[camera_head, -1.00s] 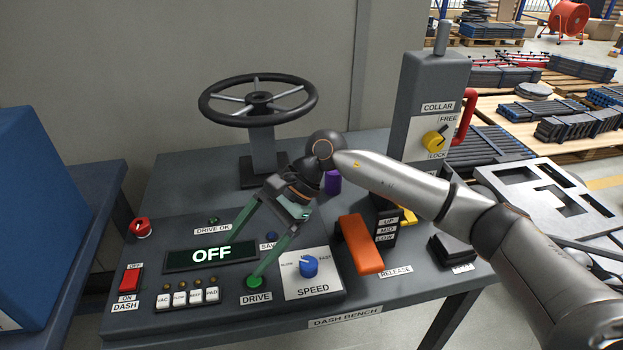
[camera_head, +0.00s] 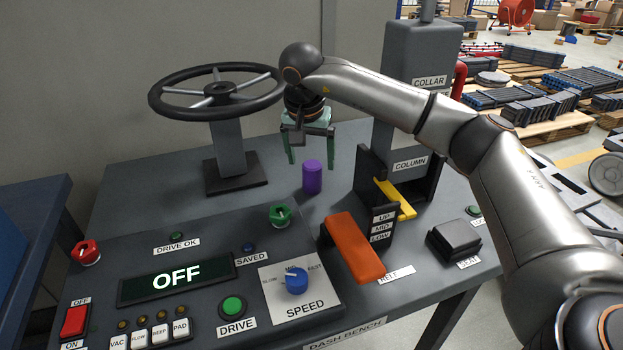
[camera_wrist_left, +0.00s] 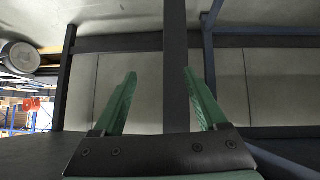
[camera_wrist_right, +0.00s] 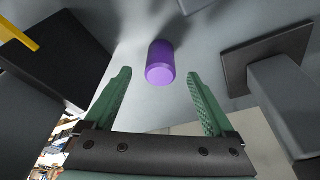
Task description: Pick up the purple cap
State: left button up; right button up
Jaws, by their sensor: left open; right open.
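The purple cap (camera_head: 312,177) is a small upright cylinder standing on the grey bench, between the steering wheel post and the black lever housing. It also shows in the right wrist view (camera_wrist_right: 160,62), a little beyond the fingertips and between their lines. My right gripper (camera_head: 311,160) is open, pointing down, above and just behind the cap in the head view. Its green fingers are apart and empty in the right wrist view (camera_wrist_right: 158,78). My left gripper (camera_wrist_left: 160,75) shows only in its own wrist view, open and empty, facing dark frame bars and grey panels.
The steering wheel (camera_head: 217,93) stands left of my right gripper. The grey collar column (camera_head: 424,75) and black lever housing (camera_head: 368,215) with a yellow bar (camera_head: 396,199) stand to the right. An orange lever (camera_head: 354,247) and the control panel (camera_head: 200,297) lie in front.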

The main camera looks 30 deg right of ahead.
aim_at(311, 166)
jog(key=shift+w+d+f, duration=0.1)
jog(key=shift+d+f, duration=0.05)
jog(key=shift+f, duration=0.5)
jog(key=b+x, duration=0.1)
jog(key=x, duration=0.4)
jog(key=shift+r, duration=0.1)
grip_shut()
pick_arm(q)
jog(key=w+r+t, duration=0.1)
jog(key=w+r, duration=0.1)
jog(key=r, duration=0.1)
jog(key=w+r+t, duration=0.1)
jog(key=w, duration=0.1)
jog(key=shift+a+r+m+t, duration=0.2)
jog(key=shift+a+m+t, duration=0.05)
jog(key=shift+m+t, duration=0.05)
pick_arm(e)
jog(key=shift+r, duration=0.1)
